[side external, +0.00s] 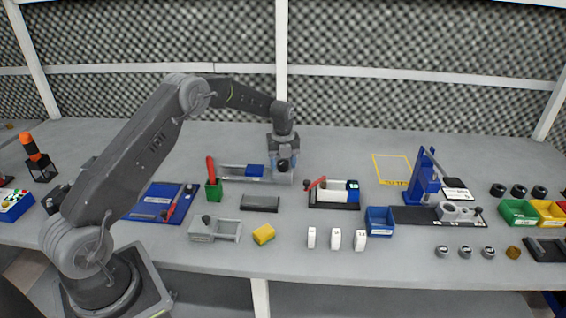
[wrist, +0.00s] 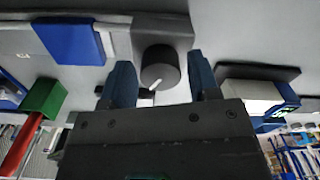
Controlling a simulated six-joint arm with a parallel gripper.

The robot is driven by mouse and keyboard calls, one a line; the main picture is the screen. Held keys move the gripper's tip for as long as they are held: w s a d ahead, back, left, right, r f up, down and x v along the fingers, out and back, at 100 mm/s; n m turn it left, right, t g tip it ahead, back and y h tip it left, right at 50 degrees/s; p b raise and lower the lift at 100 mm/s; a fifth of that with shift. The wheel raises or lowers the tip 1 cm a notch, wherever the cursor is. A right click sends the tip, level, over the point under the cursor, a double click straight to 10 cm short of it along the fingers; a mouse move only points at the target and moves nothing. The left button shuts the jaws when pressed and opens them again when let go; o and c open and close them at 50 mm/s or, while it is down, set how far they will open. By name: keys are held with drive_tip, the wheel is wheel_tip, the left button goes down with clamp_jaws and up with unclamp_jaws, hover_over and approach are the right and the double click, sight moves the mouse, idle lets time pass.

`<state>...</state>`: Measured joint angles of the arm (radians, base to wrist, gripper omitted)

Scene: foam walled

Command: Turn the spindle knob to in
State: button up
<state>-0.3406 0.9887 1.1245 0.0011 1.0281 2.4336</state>
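The spindle knob (wrist: 160,68) is a black round knob with a white pointer line on a grey block. In the wrist view it sits between the two blue fingers of my gripper (wrist: 162,85), which are spread on either side with visible gaps. In the side view my gripper (side external: 283,165) is over the right end of the grey slide fixture (side external: 230,178), with the black knob (side external: 282,167) in front of it. A blue block (side external: 255,170) rides on the fixture left of the knob; it also shows in the wrist view (wrist: 68,40). The marking for "in" is not readable.
A black tray with a white box (side external: 335,193) and red lever is to the right. A dark grey holder (side external: 260,204) lies in front.

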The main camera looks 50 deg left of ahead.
drive_tip(key=c, duration=0.7)
